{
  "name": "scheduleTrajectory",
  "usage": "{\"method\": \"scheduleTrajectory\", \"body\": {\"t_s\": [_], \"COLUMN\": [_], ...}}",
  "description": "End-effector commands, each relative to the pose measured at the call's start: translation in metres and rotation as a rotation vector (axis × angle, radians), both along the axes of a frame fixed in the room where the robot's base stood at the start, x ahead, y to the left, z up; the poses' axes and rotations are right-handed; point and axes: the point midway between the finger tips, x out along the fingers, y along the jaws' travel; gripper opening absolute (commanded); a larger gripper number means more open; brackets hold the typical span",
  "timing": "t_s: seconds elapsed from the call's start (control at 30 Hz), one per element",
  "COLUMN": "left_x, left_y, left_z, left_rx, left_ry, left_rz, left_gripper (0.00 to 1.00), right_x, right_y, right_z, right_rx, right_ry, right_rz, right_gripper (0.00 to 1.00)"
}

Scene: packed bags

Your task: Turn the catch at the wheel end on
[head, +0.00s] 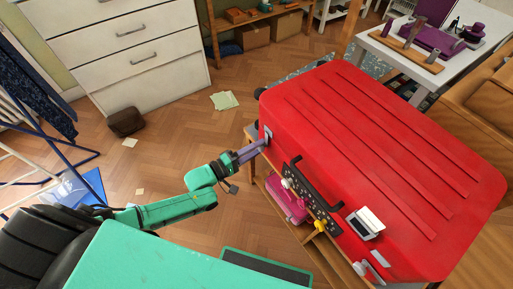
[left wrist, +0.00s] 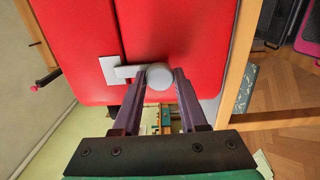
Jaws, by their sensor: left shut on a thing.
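A big red suitcase (head: 380,160) lies flat on a wooden stand, with a dark wheel (head: 259,93) at its far left corner. The catch near that wheel (head: 267,133) is on the case's front side, partly hidden by my gripper. In the left wrist view, the catch (left wrist: 115,71) is a pale grey bent lever with a round knob (left wrist: 159,75). My left gripper (head: 260,146) is shut on the knob, with one purple finger on each side of it in the left wrist view (left wrist: 160,80). A second catch (head: 361,268) is at the near right end. My right gripper is not in view.
White drawers (head: 125,50) stand behind.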

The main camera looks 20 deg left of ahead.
Motion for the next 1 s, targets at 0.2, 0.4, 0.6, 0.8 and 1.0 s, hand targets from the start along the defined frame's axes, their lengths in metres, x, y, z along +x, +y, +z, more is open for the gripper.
{"method": "scheduleTrajectory", "body": {"t_s": [0.2, 0.4, 0.6, 0.8, 1.0], "left_x": [0.000, 0.000, -0.001, -0.017, -0.059], "left_y": [0.000, 0.000, 0.001, 0.014, 0.049], "left_z": [-0.001, 0.000, 0.000, -0.001, -0.002], "left_rx": [0.001, 0.001, 0.001, 0.003, 0.005], "left_ry": [0.002, 0.001, 0.001, 0.003, 0.006], "left_rz": [0.001, 0.000, 0.000, 0.001, 0.000], "left_gripper": [0.70, 0.70, 0.70, 0.70, 0.70], "right_x": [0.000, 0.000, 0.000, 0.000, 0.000], "right_y": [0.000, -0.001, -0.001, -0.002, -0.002], "right_z": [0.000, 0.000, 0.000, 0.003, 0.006], "right_rx": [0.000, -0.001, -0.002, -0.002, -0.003], "right_ry": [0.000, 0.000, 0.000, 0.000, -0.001], "right_rz": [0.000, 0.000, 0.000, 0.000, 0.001], "right_gripper": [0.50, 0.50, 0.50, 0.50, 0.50]}}
